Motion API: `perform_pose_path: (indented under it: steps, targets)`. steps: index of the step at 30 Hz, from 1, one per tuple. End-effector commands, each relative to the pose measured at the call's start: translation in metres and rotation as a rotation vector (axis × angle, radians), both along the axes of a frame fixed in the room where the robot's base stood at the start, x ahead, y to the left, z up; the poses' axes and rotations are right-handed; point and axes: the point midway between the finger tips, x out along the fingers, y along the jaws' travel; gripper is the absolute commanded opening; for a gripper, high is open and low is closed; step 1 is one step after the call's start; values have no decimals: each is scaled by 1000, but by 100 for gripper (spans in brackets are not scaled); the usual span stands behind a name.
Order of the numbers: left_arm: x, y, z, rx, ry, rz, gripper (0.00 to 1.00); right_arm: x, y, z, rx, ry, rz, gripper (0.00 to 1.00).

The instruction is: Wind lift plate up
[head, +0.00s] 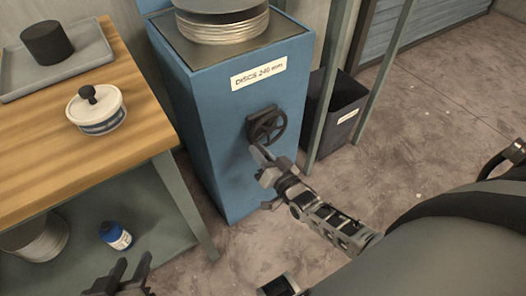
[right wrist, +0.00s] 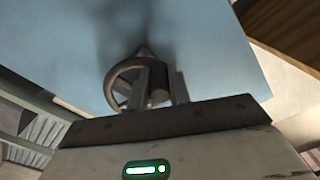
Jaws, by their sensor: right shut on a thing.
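A blue cabinet (head: 205,120) labelled "DISCS 240 mm" carries a stack of pale discs (head: 222,25) at its top. The lift plate under the stack cannot be made out. A dark handwheel (head: 268,125) sits on the cabinet's front face. My right gripper (head: 258,152) is at the wheel's lower left edge. In the right wrist view the wheel (right wrist: 118,73) stands just beyond the fingers, and they are shut on its dark handle (right wrist: 159,86). My left gripper (head: 131,268) is open and empty, low at the left, in front of the wooden table.
A dark bin (head: 335,110) stands right of the cabinet. The floor further right is clear.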

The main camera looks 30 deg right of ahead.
Motion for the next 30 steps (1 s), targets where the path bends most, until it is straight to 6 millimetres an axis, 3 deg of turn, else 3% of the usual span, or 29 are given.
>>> perform_pose_path:
  steps: [12, 28, 29, 30]
  targets:
    - [-3, 3, 15, -2, -23, 11, 36, -2, 3, 10, 182, 16, 1, 0]
    - [-2, 4, 16, 1, -25, 13, 36, -1, 3, 11, 204, 17, 2, 0]
    - [-2, 4, 16, 1, -25, 13, 36, -1, 3, 11, 204, 17, 2, 22]
    - [-2, 4, 16, 1, -25, 13, 36, -1, 3, 11, 204, 17, 2, 33]
